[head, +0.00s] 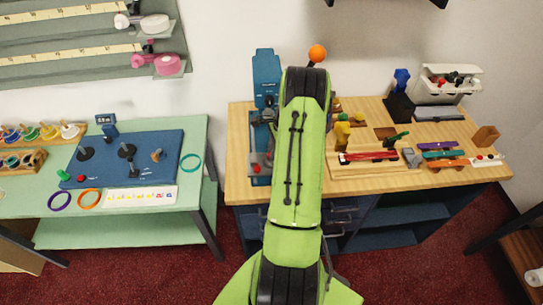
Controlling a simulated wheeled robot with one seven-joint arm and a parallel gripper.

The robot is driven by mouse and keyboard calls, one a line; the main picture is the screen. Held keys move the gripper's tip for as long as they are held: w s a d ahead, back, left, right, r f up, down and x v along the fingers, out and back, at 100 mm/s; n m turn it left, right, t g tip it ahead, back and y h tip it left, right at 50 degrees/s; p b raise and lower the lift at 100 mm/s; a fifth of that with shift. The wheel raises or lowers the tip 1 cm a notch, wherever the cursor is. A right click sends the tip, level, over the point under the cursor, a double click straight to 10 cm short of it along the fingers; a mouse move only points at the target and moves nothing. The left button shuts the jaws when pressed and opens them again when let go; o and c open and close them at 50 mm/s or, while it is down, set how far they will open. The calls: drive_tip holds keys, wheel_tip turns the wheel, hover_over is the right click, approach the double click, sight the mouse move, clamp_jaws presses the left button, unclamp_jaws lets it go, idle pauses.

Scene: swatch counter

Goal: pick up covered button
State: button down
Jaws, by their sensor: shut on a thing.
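My green arm reaches forward over the wooden bench, and my gripper at its end is hidden behind my own arm link. I cannot see its fingers or anything between them. I cannot make out a covered button. A blue press (266,68) stands at the bench's left end, partly hidden by my arm. An orange ball knob (317,53) shows just beyond the top of my arm, near the press. A small red piece (256,168) sits at the front of the press.
The wooden bench (237,190) holds a wooden tray (345,172) and coloured tools (440,154) right of my arm. A white box (449,92) stands at the back. Left is a green table (205,150) with a blue mat (105,148) and rings. A floor gap separates the tables.

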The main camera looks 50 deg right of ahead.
drive_tip(key=shift+s+a+f, duration=0.1)
drive_tip(key=shift+a+f, duration=0.1)
drive_tip(key=shift+f, duration=0.05)
idle(0.5)
wheel_tip(320, 180, up, 4)
drive_tip(key=shift+f, duration=0.15)
drive_tip(key=s+a+b, duration=0.2)
drive_tip(key=s+a, duration=0.9)
drive_tip(key=a, duration=0.2)
drive_tip(key=shift+s, duration=0.25)
